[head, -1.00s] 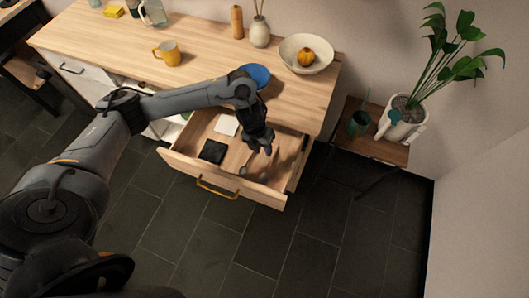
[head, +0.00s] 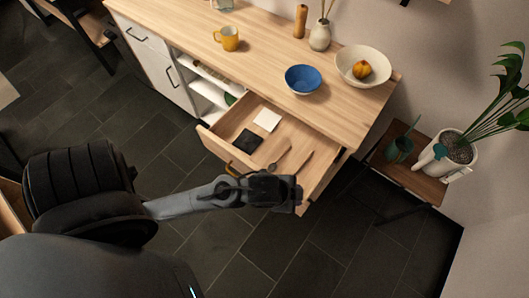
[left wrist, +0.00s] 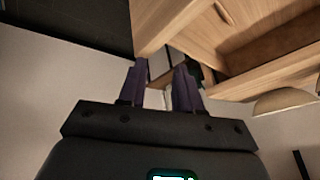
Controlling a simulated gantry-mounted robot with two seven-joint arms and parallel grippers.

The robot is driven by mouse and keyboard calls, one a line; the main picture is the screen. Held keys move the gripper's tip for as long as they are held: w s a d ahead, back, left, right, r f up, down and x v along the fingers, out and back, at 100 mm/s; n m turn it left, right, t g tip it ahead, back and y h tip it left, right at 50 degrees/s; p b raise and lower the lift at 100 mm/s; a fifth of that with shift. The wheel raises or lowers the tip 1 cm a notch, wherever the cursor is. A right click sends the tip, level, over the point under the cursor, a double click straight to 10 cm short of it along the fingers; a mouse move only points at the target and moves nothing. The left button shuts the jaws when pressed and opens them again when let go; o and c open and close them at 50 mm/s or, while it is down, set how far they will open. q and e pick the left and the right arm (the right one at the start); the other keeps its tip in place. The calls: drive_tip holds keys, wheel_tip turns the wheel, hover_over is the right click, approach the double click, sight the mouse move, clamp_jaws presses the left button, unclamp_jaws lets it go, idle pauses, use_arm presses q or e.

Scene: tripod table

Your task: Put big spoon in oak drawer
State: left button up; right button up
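The oak drawer (head: 222,150) is pulled open below the tabletop. A dark spoon-like utensil (head: 279,159) lies inside it, and a slim brown utensil (head: 305,162) lies to its right; I cannot tell for certain which is the big spoon. My left gripper (head: 292,196) is in front of the drawer's front right part and hides some of its front panel. In the left wrist view the left gripper (left wrist: 160,82) has its two fingers apart with nothing held between them. The drawer's wood (left wrist: 160,22) shows beyond the fingertips. My right gripper is not in view.
A black square (head: 248,140) and a white square (head: 267,120) lie in the drawer. A blue bowl (head: 303,78), yellow mug (head: 228,39) and white bowl (head: 345,59) stand on the tabletop (head: 265,55). A side table (head: 413,182) with plants stands at right.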

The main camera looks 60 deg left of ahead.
use_arm(q)
drive_tip(key=s+a+n+g, duration=0.2)
drive_tip(key=s+a+n, duration=0.3)
drive_tip(key=s, duration=0.2)
drive_tip(key=shift+s+f+n+g+y, duration=0.3)
drive_tip(key=shift+s+f+n+y, duration=0.05)
drive_tip(key=shift+s+n+y, duration=0.05)
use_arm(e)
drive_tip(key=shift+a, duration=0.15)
use_arm(q)
drive_tip(key=shift+a, duration=0.1)
